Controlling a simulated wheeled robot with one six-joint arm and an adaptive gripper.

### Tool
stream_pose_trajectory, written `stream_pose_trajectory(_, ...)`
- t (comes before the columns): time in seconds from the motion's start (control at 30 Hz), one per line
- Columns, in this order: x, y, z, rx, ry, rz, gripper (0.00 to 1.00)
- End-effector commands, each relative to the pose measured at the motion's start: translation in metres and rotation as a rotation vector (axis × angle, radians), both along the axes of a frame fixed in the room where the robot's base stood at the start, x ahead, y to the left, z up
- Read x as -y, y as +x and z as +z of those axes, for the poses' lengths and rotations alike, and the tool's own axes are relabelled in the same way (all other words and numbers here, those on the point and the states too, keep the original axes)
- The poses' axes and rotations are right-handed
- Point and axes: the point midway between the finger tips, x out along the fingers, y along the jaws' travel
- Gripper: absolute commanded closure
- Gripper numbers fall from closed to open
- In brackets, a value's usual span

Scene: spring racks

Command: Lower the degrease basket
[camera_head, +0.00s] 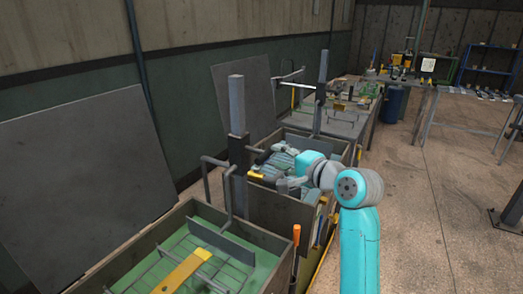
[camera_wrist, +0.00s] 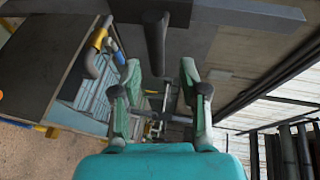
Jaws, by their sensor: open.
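My gripper (camera_wrist: 159,68) is open, its two green-grey fingers spread in the wrist view. A dark rounded bar (camera_wrist: 156,38) reaches down from a flat grey beam (camera_wrist: 225,14) and ends between or just beyond the fingertips. I cannot tell whether it touches them. In the head view a wire basket (camera_head: 222,272) with a yellow bar (camera_head: 184,270) lies in the front tank's green interior. A bent rod (camera_head: 228,200) runs from the upright post (camera_head: 237,105) to this tank. I see no label that marks the degrease basket. My fingertips are hard to make out in the head view.
A second tank (camera_head: 280,212) with blue-grey contents stands behind the front tank (camera_head: 262,238), beneath my wrist. An orange-handled tool (camera_head: 296,236) stands at the front tank's right corner. Dark panels (camera_head: 75,185) lean at the wall. Open floor (camera_head: 430,190) lies to the right.

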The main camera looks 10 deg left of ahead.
Motion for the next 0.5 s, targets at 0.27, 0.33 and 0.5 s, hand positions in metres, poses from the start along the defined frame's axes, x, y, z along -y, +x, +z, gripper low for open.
stream_pose_trajectory(0.27,-0.037,0.033,-0.009,-0.001,-0.001,0.002,0.57)
stream_pose_trajectory(0.33,-0.045,0.040,-0.011,-0.002,-0.001,0.002,0.57)
stream_pose_trajectory(0.5,-0.058,0.053,-0.015,-0.001,-0.001,0.001,0.57)
